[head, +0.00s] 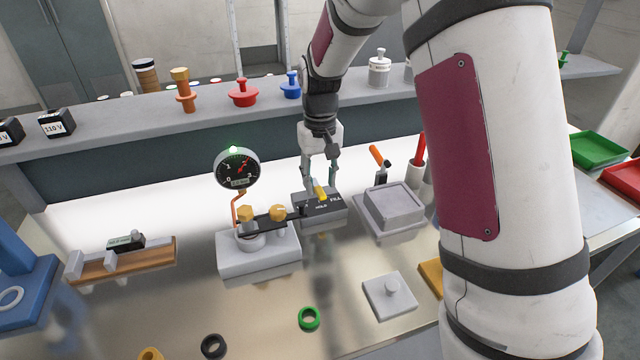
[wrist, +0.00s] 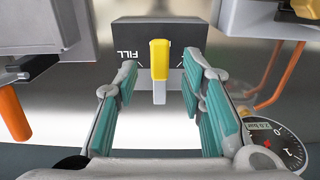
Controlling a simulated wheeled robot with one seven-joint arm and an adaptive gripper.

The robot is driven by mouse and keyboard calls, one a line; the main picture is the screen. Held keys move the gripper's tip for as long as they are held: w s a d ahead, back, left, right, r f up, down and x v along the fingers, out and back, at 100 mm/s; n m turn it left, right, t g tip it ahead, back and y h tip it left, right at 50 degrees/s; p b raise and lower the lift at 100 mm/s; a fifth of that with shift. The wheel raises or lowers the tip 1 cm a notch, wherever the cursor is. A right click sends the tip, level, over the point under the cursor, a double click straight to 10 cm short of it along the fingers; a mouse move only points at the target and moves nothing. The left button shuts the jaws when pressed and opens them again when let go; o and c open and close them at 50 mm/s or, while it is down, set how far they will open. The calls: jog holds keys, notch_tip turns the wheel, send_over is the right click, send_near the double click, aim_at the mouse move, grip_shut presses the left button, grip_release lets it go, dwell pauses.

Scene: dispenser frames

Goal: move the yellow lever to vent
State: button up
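The yellow lever (head: 320,191) stands on a dark grey valve block (head: 322,211) at the middle of the bench. In the wrist view the lever (wrist: 160,60) is upright at the centre of the block (wrist: 135,33), with the FILL mark to its left; a mark to its right is too hidden to read. My gripper (head: 319,180) is just above the block. In the wrist view my gripper (wrist: 158,88) is open, with one teal-padded finger on each side of the lever. Gaps show between the pads and the lever.
A round gauge (head: 237,168) with a green light stands left of the block, above a white base (head: 258,258) with yellow knobs. A grey lidded box (head: 393,207) and an orange-handled tool (head: 378,156) are to the right. Loose rings lie in front.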

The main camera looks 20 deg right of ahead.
jog(key=shift+f, duration=0.95)
grip_shut()
jog(key=a+m, duration=0.1)
jog(key=m, duration=0.3)
jog(key=shift+w+a+p, duration=0.15)
jog(key=shift+a+p, duration=0.15)
jog(key=shift+a, duration=0.1)
jog(key=shift+w+a+m, duration=0.25)
jog(key=shift+a+m, duration=0.1)
jog(key=shift+m, duration=0.65)
jog(key=shift+w+a+m, duration=0.25)
jog(key=shift+a+m, duration=0.1)
jog(key=shift+m, duration=0.65)
